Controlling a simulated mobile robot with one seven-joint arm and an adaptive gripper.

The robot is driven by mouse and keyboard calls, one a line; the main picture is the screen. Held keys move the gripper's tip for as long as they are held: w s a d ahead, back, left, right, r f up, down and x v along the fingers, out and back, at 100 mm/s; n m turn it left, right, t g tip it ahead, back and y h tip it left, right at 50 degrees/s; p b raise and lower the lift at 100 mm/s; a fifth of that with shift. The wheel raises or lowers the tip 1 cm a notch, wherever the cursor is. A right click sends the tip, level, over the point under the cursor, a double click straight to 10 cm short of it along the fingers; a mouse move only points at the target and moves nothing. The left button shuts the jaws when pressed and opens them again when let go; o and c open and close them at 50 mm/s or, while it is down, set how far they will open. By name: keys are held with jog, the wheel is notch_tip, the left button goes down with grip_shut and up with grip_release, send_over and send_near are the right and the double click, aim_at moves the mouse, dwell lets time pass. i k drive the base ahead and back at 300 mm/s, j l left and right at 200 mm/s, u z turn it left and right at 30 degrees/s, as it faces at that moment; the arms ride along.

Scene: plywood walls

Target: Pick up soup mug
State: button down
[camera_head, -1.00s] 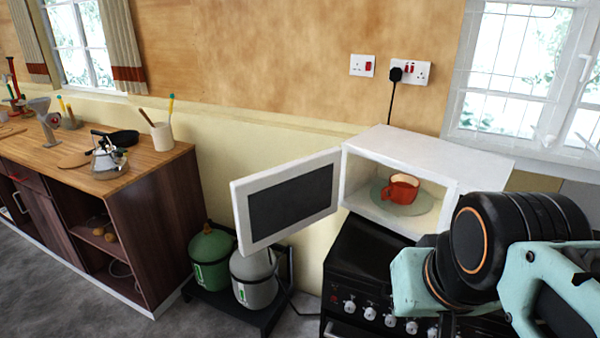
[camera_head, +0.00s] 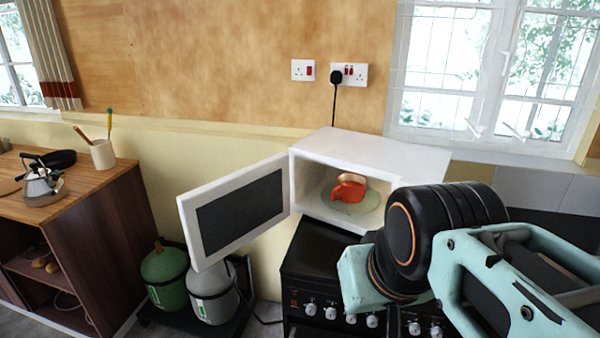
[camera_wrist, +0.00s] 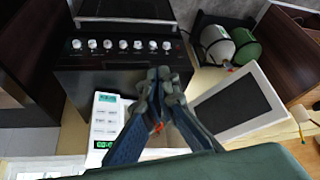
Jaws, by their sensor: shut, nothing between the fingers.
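The soup mug (camera_head: 349,187) is orange-red and stands upright on the round glass plate (camera_head: 343,209) inside the open white microwave (camera_head: 372,151). My arm is in front of the microwave's right side in the head view, and my fingers are hidden there. In the wrist view my gripper (camera_wrist: 160,74) is shut and empty, its fingertips together. The microwave's keypad (camera_wrist: 107,125) and open door (camera_wrist: 235,104) are on either side of the fingers. A small orange patch shows between the finger links; I cannot tell what it is.
The microwave door (camera_head: 238,213) swings out to the left. The black stove (camera_head: 325,262) with knobs is below the microwave. Green (camera_head: 165,271) and grey (camera_head: 212,295) gas cylinders stand left of it. A wooden counter (camera_head: 85,195) with a kettle is further left.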

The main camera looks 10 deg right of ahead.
aim_at(347, 190)
jog(key=i+j+z, duration=0.1)
jog(key=j, duration=0.25)
jog(key=i+j+z, duration=0.2)
jog(key=i+j, duration=0.15)
jog(key=j, duration=0.35)
jog(key=i+j+z, duration=0.15)
jog(key=j, duration=0.2)
